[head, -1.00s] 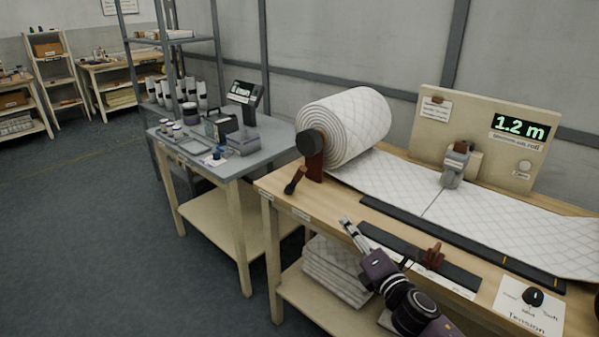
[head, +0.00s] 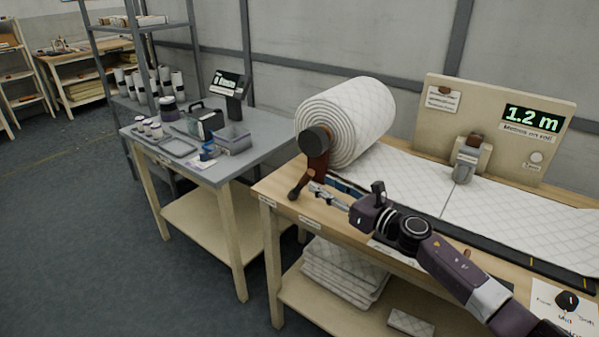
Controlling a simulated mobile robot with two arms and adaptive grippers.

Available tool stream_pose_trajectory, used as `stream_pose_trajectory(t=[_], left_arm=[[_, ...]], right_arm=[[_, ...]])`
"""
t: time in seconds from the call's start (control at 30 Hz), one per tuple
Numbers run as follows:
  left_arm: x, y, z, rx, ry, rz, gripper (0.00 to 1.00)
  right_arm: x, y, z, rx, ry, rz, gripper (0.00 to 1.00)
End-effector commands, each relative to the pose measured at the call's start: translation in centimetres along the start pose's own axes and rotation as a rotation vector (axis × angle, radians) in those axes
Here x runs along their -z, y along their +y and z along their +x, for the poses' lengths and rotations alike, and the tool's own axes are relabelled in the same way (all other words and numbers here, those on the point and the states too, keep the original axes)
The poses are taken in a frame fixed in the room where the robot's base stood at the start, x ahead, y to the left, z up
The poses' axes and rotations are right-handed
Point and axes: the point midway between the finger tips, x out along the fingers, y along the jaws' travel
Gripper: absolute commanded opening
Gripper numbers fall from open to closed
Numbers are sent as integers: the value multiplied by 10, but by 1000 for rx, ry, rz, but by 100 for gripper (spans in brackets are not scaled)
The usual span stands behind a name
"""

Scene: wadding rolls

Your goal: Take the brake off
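The wadding roll (head: 343,122) is white and quilted, on a reddish-brown stand (head: 317,166) with a dark round end cap (head: 314,140). A short dark lever (head: 298,188) with a dark knob at its lower end slants at the foot of the stand; it looks like the brake. My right gripper (head: 312,186) reaches in from the right, its fingertips just right of the lever. I cannot tell whether they touch it, or whether the fingers are open or shut. My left gripper is not in view.
Wadding runs from the roll under a grey clamp-like device (head: 467,158). A panel (head: 497,135) behind reads 1.2 m. A tension dial (head: 566,302) is at the lower right. A grey side table (head: 215,152) holds boxes and jars. Folded wadding (head: 343,272) lies on the lower shelf.

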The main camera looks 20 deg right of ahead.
Motion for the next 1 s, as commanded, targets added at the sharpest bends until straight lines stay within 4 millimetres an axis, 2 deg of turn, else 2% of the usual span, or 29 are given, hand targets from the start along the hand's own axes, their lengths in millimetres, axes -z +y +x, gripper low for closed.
stream_pose_trajectory(t=[0.2,0.3,0.47,0.6,0.73,0.93,1.0], left_arm=[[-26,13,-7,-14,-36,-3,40],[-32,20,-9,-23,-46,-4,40],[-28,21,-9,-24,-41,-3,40],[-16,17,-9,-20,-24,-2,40],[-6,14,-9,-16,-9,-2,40],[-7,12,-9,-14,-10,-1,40],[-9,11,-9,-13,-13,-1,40]], right_arm=[[-2,1,31,0,-3,4,36],[-2,1,46,0,-3,5,36],[-1,0,62,1,-2,5,36],[0,0,70,1,-1,4,36],[0,1,72,0,0,3,36],[0,1,72,0,0,3,36],[0,1,72,0,0,3,28]])
